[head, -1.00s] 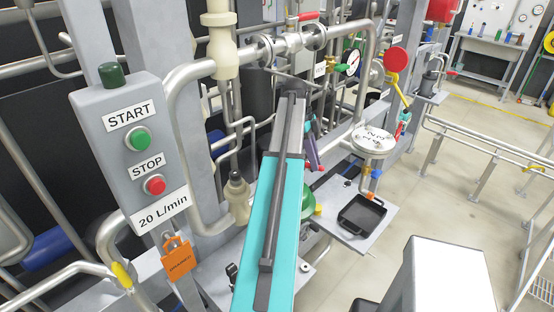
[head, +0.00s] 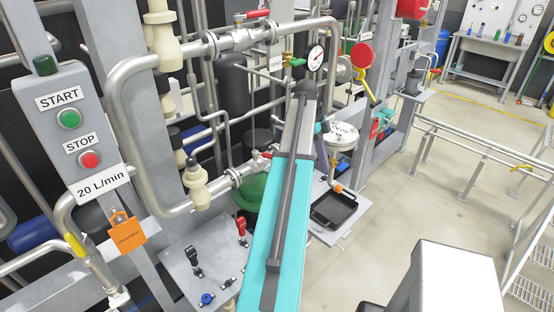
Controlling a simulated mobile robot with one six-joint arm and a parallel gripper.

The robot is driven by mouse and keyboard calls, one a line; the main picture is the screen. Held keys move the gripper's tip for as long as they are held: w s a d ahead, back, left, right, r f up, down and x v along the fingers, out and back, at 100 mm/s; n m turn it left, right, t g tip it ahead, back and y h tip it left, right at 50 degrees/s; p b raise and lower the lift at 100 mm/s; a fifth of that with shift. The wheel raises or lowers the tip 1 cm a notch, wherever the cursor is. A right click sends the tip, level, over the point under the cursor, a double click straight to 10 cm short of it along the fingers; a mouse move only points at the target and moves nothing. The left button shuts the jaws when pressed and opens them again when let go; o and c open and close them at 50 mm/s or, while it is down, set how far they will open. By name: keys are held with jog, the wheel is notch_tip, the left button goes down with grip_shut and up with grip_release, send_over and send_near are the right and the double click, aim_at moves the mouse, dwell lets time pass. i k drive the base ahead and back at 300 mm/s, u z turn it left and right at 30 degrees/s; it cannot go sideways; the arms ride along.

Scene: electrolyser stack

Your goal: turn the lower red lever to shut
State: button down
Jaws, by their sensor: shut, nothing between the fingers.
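The lower red lever (head: 266,155) sits on a valve in the lower grey pipe (head: 243,176), left of my teal arm. Its right end runs up to the arm's edge, so its full length and angle cannot be told. An upper red lever (head: 256,14) lies roughly along the upper pipe (head: 232,42). My arm reaches up the middle of the picture, past the lower lever. My gripper is hidden behind the end of the arm, so no contact with the lever shows.
A START/STOP box (head: 75,130) with an orange tag (head: 127,236) stands at left. A small panel (head: 183,257) with black, red and blue handles is low left. A gauge (head: 316,57), a white-lidded vessel (head: 342,137) and a black tray (head: 334,224) are near the arm.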

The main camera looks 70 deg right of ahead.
aim_at(254, 154)
jog(key=z, duration=0.05)
jog(key=k, duration=1.4)
jog(key=u, duration=0.05)
